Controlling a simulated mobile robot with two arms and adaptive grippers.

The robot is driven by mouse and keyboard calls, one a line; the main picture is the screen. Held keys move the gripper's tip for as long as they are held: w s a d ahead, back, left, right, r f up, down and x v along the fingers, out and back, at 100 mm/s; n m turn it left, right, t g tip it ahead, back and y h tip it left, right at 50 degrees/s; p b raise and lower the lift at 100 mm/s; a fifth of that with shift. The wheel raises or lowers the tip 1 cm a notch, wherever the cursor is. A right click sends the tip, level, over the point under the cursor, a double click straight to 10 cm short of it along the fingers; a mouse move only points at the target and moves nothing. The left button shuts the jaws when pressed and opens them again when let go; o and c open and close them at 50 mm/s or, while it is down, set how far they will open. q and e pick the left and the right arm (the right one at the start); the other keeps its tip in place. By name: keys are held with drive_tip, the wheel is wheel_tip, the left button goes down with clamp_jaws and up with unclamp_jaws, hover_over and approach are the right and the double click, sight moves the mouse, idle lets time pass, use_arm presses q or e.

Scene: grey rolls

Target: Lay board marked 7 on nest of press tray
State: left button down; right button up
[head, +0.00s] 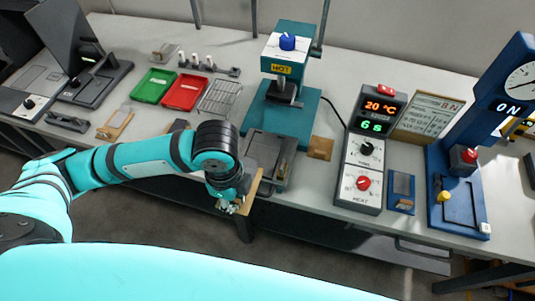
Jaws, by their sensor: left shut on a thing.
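My left gripper (234,203) is shut on a thin tan board (253,191) at the front edge of the bench. The board is tilted and shows mostly as a narrow strip; any number on it cannot be read. The dark grey press tray (284,172) lies just behind and right of the board, in front of the teal press (311,107). My right gripper is not in view.
A control box (363,183) reading 20 °C stands right of the press, and a blue gauge stand (456,195) is farther right. Green (154,85) and red (184,92) trays and a wire rack (219,98) lie behind my arm. A small tan board (320,148) lies right of the tray.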

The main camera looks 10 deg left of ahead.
use_arm(q)
drive_tip(key=w, duration=0.5)
drive_tip(key=w+p, duration=0.1)
drive_tip(key=w, duration=0.1)
drive_tip(key=shift+w+d+f, duration=0.2)
drive_tip(key=shift+d, duration=0.15)
drive_tip(key=w, duration=0.3)
drive_tip(key=w+d+p, duration=0.1)
drive_tip(key=w, duration=0.1)
drive_tip(key=shift+w+f, duration=0.2)
drive_tip(key=shift+f, duration=0.1)
drive_tip(key=shift+w+f, duration=0.1)
drive_tip(key=shift+w, duration=0.3)
drive_tip(key=shift+w+f, duration=0.1)
drive_tip(key=shift+w, duration=0.05)
wheel_tip(320, 180, down, 3)
drive_tip(key=shift+r+p, duration=0.1)
drive_tip(key=shift+p, duration=0.35)
drive_tip(key=shift+f, duration=0.3)
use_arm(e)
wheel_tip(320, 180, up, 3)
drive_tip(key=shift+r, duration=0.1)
